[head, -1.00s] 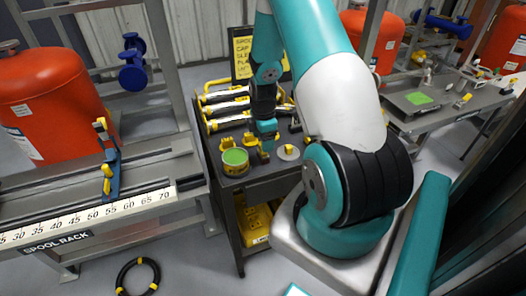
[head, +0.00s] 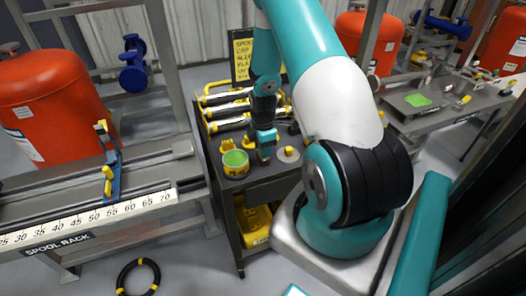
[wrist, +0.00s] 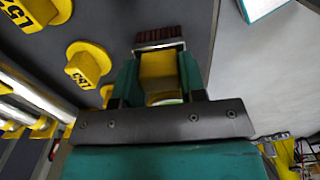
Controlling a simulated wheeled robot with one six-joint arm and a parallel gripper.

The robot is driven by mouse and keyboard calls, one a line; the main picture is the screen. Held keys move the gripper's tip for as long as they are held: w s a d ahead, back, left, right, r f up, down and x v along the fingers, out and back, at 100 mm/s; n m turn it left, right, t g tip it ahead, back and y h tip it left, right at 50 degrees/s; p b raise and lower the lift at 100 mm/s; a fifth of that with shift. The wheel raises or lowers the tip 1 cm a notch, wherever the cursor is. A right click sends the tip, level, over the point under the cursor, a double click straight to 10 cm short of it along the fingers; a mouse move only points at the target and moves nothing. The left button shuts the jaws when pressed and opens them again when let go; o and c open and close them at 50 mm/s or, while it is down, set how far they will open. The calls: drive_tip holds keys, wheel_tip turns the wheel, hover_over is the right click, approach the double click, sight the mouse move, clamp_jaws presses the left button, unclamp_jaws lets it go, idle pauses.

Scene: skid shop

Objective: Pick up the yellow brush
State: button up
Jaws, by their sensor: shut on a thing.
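The yellow brush shows in the wrist view as a yellow block (wrist: 158,66) with a metal band and dark red bristles (wrist: 159,37) at its far end. My gripper (wrist: 159,78) has its two teal fingers closed on the sides of the yellow block. In the head view my gripper (head: 265,155) points down over the front of the dark cart top, just right of a green-topped yellow can. The brush is hard to make out there, and I cannot tell its height above the cart.
The green-topped can (head: 235,162) and a grey disc with a yellow knob (head: 288,154) flank my gripper. Yellow numbered caps (wrist: 86,64) stand on the cart. Silver-and-yellow tubes (head: 228,109) lie behind, before a yellow sign (head: 243,55). A spool rack (head: 95,215) is at left.

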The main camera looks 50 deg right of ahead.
wheel_tip(320, 180, up, 20)
drive_tip(key=b, duration=0.2)
drive_tip(key=o, duration=0.3)
drive_tip(key=shift+c, duration=0.6)
